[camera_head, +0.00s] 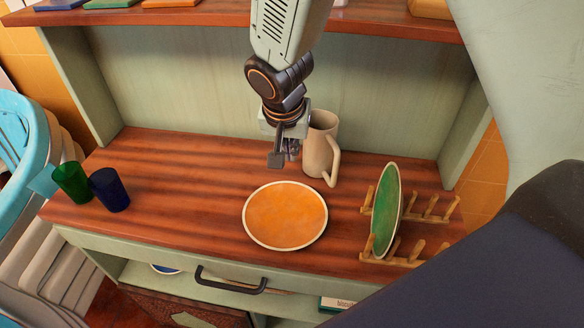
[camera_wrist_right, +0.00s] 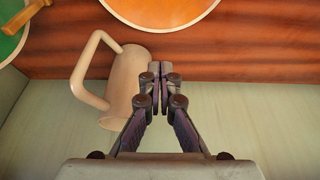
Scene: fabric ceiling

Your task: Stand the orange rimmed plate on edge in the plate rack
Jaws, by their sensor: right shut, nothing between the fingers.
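The orange rimmed plate (camera_head: 285,215) lies flat on the wooden counter, orange inside with a pale rim. Part of it shows at the top of the right wrist view (camera_wrist_right: 160,8). The wooden plate rack (camera_head: 412,207) stands to its right, with a green plate (camera_head: 386,212) on edge at its left end. The pegs to the right of the green plate hold nothing. My right gripper (camera_head: 283,160) is shut and empty, behind the orange plate and beside the beige pitcher; its fingertips also show in the right wrist view (camera_wrist_right: 160,82). My left gripper is not in view.
The beige pitcher (camera_head: 320,146) stands close to my right gripper, handle towards the rack. A green cup (camera_head: 72,182) and a blue cup (camera_head: 109,190) stand at the left. A shelf (camera_head: 200,18) runs above the back panel. Counter is clear between the cups and orange plate.

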